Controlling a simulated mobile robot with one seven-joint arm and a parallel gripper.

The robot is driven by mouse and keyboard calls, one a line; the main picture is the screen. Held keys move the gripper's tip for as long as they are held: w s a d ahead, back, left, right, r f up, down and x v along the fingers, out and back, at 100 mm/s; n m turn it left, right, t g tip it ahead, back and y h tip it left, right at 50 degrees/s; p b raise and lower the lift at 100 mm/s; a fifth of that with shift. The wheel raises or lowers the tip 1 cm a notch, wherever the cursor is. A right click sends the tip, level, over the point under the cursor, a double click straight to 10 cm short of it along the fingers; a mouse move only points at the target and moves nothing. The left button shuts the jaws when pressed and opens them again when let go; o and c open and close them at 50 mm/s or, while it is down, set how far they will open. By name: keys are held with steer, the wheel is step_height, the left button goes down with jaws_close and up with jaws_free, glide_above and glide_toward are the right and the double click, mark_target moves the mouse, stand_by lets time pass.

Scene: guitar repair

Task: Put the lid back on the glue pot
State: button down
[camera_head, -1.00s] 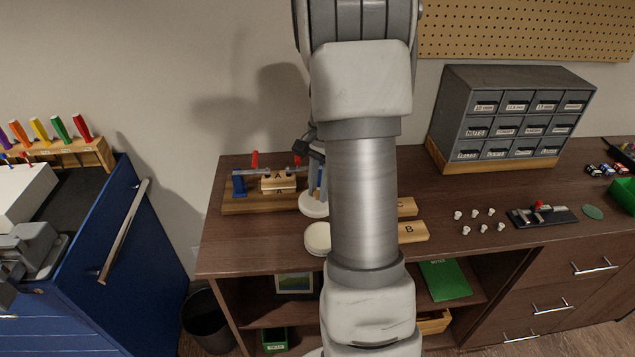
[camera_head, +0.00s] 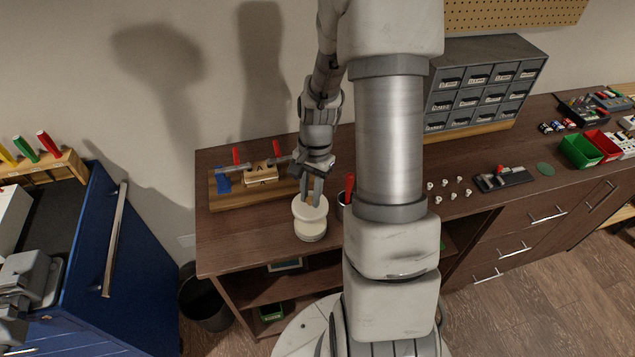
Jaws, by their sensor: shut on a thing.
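The cream-white glue pot (camera_head: 311,234) stands upright on the brown bench top, near its front edge. The round whitish lid (camera_head: 301,211) is at the top of the pot, directly over its mouth. My gripper (camera_head: 313,196) points down from above and is shut on the lid, at its middle. The fingers hide part of the lid's top. I cannot tell whether the lid rests fully on the rim or is slightly above it.
A wooden board with a clamped block marked A (camera_head: 262,174) lies left behind the pot. A dark cup with a red-handled tool (camera_head: 349,186) stands close right, partly behind my arm. Small white knobs (camera_head: 445,187) and a drawer cabinet (camera_head: 480,85) are farther right. Bench left of the pot is clear.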

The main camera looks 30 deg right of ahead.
steer(key=shift+f+b, duration=2.4)
steer(key=shift+f, duration=0.8)
steer(key=shift+f+b, duration=0.15)
steer(key=shift+b, duration=0.15)
steer(key=c, duration=0.6)
jaws_free()
steer(key=shift+c, duration=0.2)
steer(key=shift+o, duration=0.2)
steer(key=o, duration=0.4)
steer(key=shift+o, duration=0.2)
